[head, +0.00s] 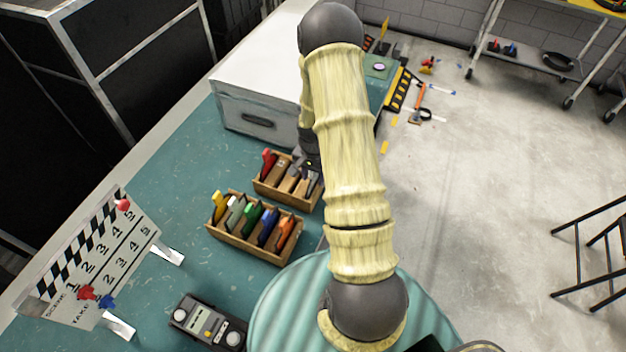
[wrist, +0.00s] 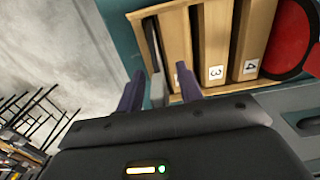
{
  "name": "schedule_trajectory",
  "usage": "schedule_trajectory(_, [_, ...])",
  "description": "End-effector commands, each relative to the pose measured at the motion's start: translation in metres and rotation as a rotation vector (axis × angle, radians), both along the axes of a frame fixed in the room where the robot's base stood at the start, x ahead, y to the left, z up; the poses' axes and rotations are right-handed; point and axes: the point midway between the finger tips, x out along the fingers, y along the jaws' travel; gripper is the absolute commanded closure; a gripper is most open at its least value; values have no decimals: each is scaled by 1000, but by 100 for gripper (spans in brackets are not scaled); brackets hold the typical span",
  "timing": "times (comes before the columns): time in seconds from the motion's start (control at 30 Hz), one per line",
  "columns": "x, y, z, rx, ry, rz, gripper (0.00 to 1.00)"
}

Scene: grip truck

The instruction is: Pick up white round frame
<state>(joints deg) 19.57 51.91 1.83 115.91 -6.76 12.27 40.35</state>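My gripper (wrist: 158,78) shows in the wrist view with its two dark fingers apart at the near edge of a wooden slotted box (wrist: 205,45). A thin pale grey-white piece (wrist: 157,92) stands between the fingers, with a gap on each side. It may be part of the white round frame, but I cannot tell; no whole white round frame is visible. In the head view the small wooden box (head: 281,190) holds a red piece (head: 268,161) and several grey or brown ones. My arm covers part of that area, and the fingertips are hidden there.
A second wooden box (head: 250,247) with coloured pieces stands closer. A white-topped case (head: 255,110) stands behind.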

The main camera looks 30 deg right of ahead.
Motion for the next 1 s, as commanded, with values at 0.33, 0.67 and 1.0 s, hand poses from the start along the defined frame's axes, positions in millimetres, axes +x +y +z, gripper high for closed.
schedule_trajectory(0.33, [0,0,-1,0,0,1,64])
schedule_trajectory(0.67, [0,1,-1,0,0,3,87])
schedule_trajectory(1.0, [0,2,-1,0,0,3,100])
